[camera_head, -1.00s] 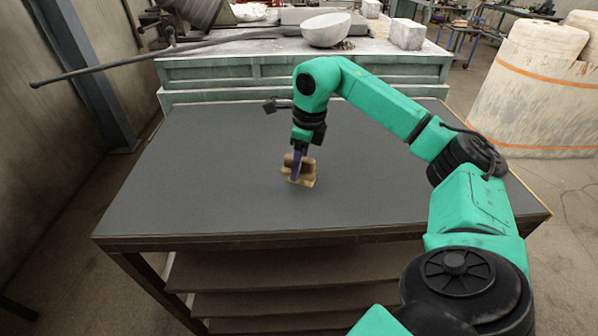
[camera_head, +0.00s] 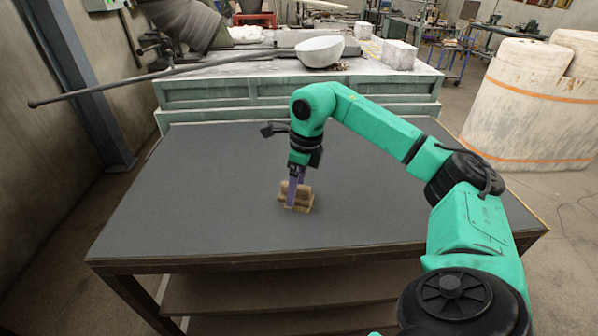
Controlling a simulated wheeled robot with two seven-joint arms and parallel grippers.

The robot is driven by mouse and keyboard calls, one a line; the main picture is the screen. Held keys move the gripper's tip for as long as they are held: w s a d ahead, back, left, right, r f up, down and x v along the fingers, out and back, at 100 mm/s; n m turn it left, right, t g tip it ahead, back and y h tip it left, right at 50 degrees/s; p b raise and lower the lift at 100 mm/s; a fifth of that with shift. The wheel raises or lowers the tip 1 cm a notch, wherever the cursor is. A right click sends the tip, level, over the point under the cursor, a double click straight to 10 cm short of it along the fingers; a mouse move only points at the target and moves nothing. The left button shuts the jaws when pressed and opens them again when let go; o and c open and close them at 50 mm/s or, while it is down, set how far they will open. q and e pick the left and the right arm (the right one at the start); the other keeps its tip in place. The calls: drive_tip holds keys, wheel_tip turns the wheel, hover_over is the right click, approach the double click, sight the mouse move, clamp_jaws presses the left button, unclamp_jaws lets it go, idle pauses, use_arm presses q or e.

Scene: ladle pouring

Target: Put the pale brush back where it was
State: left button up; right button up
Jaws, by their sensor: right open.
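The pale brush (camera_head: 302,196), a small tan wooden block shape, sits on the dark grey table top (camera_head: 200,200) near its middle. My right gripper (camera_head: 293,197) points down at it, with its purple fingers at the brush's left side and partly in front of it. The right gripper is open. I cannot tell whether a finger touches the brush. My left gripper is not in view.
The table top is otherwise bare on all sides of the brush. Behind it stands a green cabinet (camera_head: 290,96) with a white bowl (camera_head: 319,51), a pale block (camera_head: 399,54) and a long ladle (camera_head: 140,78) reaching out to the left. Large wrapped rolls (camera_head: 530,110) stand at right.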

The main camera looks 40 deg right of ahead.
sight(303, 187)
wheel_tip(303, 187, up, 10)
drive_tip(key=s, duration=0.1)
drive_tip(key=shift+s+d+r, duration=0.2)
drive_tip(key=shift+d, duration=0.15)
